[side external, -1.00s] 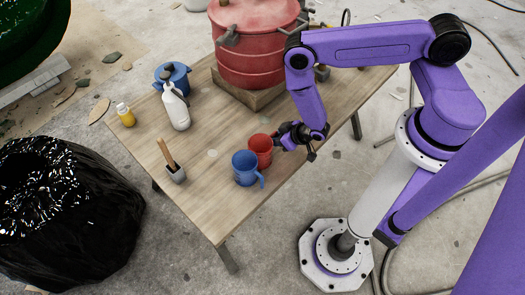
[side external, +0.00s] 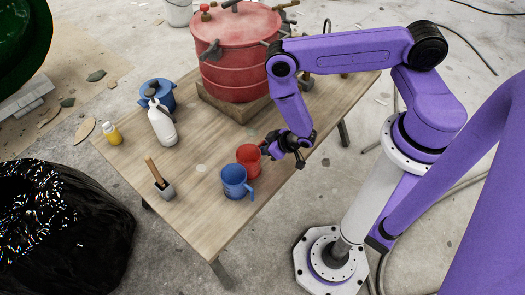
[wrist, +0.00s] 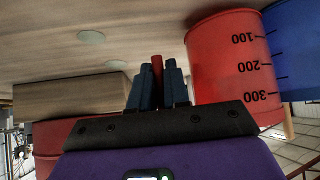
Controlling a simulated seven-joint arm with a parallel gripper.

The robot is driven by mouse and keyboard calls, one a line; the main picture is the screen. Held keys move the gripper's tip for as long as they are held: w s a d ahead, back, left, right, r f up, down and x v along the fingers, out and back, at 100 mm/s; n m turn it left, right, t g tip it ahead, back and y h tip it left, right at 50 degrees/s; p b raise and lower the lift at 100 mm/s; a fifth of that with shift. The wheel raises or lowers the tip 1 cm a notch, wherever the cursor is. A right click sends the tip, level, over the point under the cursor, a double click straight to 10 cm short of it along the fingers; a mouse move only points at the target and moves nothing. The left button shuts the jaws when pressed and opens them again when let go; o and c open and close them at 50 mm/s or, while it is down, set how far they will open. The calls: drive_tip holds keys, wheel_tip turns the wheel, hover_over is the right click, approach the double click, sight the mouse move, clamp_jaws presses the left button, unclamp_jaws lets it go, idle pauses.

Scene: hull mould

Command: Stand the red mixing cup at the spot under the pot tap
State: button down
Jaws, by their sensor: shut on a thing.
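The red mixing cup (side external: 249,157) is upright near the table's right front edge, just behind the blue cup (side external: 235,183). My gripper (side external: 270,146) is at its right side. In the wrist view, the fingers (wrist: 157,88) are shut on a thin red piece, apparently the handle of the red cup (wrist: 225,65), whose scale reads 100 to 300. Whether its base touches the table is unclear. The red pot (side external: 238,60) stands on a wooden block (side external: 225,105), with dark fittings on its side; I cannot tell which is the tap. A faint disc (side external: 252,132) lies before the block.
The blue cup stands close beside the red one. A white bottle (side external: 162,128), blue pot (side external: 165,90), yellow bottle (side external: 112,135) and grey holder with a wooden handle (side external: 165,190) stand to the left. Another pale disc (side external: 201,168) lies mid-table.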

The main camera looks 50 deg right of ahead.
wheel_tip(320, 180, up, 2)
drive_tip(key=shift+r, duration=0.1)
drive_tip(key=s+f+v, duration=0.2)
drive_tip(key=v, duration=1.4)
drive_tip(key=shift+s+a, duration=0.35)
